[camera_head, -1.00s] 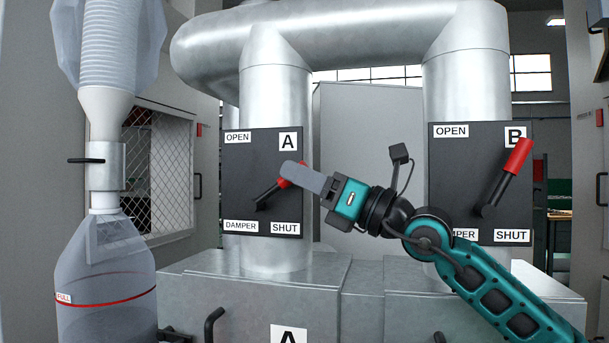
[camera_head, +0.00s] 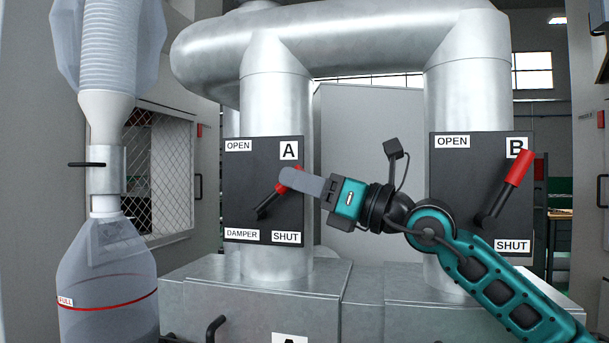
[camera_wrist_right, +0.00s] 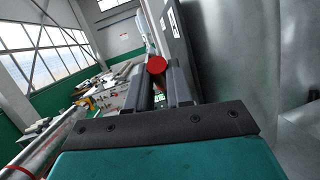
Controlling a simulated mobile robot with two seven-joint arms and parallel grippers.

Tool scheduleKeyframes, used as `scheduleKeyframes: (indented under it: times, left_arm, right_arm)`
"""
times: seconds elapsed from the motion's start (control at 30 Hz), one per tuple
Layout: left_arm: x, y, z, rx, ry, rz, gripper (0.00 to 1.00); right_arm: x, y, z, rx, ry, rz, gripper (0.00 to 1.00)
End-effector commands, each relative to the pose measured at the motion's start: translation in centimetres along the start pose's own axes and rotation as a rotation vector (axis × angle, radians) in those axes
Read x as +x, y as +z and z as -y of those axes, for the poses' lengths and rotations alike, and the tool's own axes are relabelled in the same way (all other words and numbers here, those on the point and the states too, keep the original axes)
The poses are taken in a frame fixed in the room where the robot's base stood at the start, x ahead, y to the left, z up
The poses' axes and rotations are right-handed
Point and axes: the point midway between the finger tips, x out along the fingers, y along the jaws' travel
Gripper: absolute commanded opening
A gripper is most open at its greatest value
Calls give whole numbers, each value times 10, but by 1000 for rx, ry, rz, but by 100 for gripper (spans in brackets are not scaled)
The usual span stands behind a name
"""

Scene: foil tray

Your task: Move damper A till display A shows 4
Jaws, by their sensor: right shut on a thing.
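Damper A is a black panel (camera_head: 236,184) on the left pipe, marked OPEN at the upper left and SHUT at the lower right. Its lever (camera_head: 268,206) has a red grip and points up and to the right. My right gripper (camera_head: 290,180) comes from the right and is shut on the red grip, covering its upper end. In the right wrist view the grip's round red end (camera_wrist_right: 156,64) shows between the fingers (camera_wrist_right: 162,84). Display A is not in view. My left gripper is not in view.
Damper B's panel (camera_head: 450,185) is on the right pipe, its red-gripped lever (camera_head: 514,169) also pointing up and right. A clear collecting bag (camera_head: 105,270) with a red line marked FULL hangs at the left. Metal housings (camera_head: 350,310) stand below the pipes.

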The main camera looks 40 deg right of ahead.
Motion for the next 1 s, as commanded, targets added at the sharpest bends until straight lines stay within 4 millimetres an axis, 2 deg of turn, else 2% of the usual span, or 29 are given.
scheduleKeyframes:
  times: [0.03,0.1,0.43,0.47,0.57,0.93,1.0]
  left_arm:
    - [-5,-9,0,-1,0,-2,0]
    - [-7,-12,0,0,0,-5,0]
    - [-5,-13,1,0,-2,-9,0]
    - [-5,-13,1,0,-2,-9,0]
    - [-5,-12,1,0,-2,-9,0]
    - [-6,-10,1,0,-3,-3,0]
    - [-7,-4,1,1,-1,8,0]
  right_arm:
    - [2,8,-1,-5,-4,-23,0]
    - [2,8,-1,-7,-6,-48,0]
    - [1,6,0,-9,-7,-61,0]
    - [1,6,0,-9,-7,-61,23]
    - [1,6,0,-9,-7,-61,32]
    - [1,5,-1,-10,-6,-62,32]
    - [1,5,-1,-9,-6,-60,32]
